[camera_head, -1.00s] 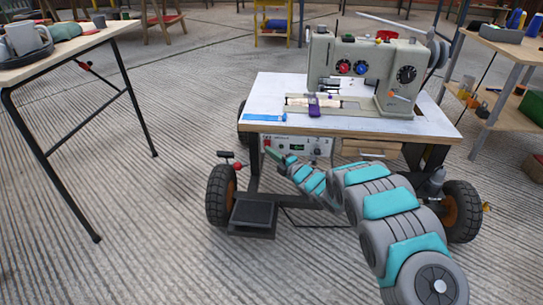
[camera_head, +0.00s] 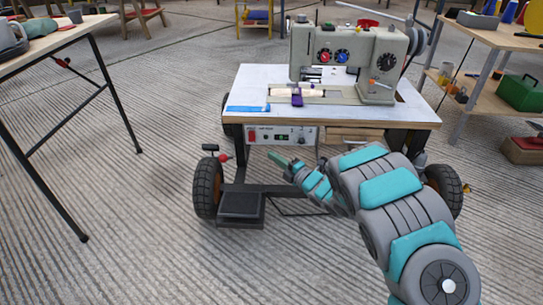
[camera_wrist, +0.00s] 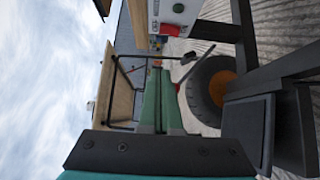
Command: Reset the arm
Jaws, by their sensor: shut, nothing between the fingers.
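My arm (camera_head: 385,195), grey with teal bands, reaches from the lower right toward the front of a wheeled sewing-machine table. My gripper (camera_head: 278,158) is at its far end, in front of the grey control box (camera_head: 280,136) under the tabletop. In the wrist view, the green fingers of my gripper (camera_wrist: 159,95) lie together, shut and empty. I cannot tell how much space separates the fingertips from the table.
The wheeled table (camera_head: 345,112) carries a grey sewing machine (camera_head: 345,55). Its black wheel (camera_head: 207,188) and footrest (camera_head: 241,206) stand near my arm. A side table (camera_head: 60,42) is at left and a shelf (camera_head: 480,88) at right. Floor at lower left is clear.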

